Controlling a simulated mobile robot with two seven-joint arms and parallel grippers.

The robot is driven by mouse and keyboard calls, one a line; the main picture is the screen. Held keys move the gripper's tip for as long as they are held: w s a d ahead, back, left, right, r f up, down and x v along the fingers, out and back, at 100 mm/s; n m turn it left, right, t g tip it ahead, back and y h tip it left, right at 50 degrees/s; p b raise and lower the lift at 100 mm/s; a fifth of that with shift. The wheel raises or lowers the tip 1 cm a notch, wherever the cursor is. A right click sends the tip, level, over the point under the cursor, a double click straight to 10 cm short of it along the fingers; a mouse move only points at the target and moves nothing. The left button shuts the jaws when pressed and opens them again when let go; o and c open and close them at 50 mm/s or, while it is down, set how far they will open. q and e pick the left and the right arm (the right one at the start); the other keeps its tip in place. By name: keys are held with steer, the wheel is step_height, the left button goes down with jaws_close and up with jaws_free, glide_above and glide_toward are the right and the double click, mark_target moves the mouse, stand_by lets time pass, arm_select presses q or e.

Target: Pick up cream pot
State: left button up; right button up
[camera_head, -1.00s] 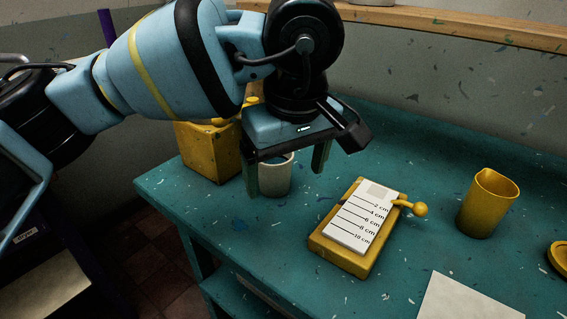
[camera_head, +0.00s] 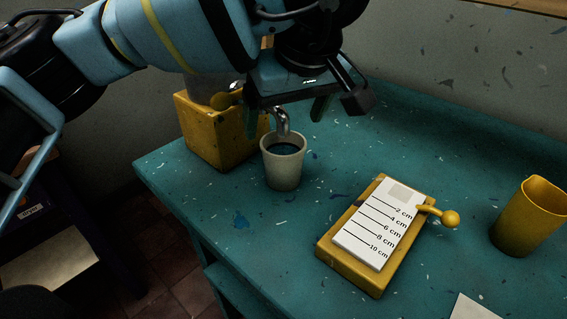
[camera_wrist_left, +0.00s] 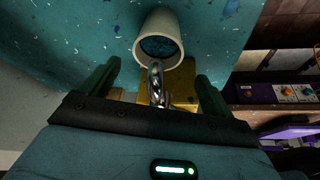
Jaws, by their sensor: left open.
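The cream pot (camera_head: 283,169) stands upright on the teal table, with dark blue contents. It also shows in the wrist view (camera_wrist_left: 159,36), top centre, its mouth towards the camera. My left gripper (camera_head: 286,115) is open and empty, above and behind the pot in the head view. In the wrist view its two green fingers (camera_wrist_left: 158,75) are spread wide, with the pot beyond them, roughly centred and not between the tips. My right gripper is not in view.
A curved metal spout (camera_head: 282,122) stands close to the pot, in front of a yellow box (camera_head: 212,140). A yellow block with a centimetre chart (camera_head: 372,232) and a yellow jug (camera_head: 527,218) stand to the right. The table's front-left edge is near.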

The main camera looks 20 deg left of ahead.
mark_target(286, 139)
arm_select(q)
steer(key=x, duration=0.2)
steer(key=d+x, duration=0.1)
steer(key=x, duration=0.1)
steer(key=shift+s+f, duration=0.1)
steer(key=shift+f, duration=0.2)
steer(key=shift+a+f, duration=0.15)
steer(key=shift+f, duration=0.25)
steer(key=shift+c, duration=0.2)
steer(key=c, duration=1.4)
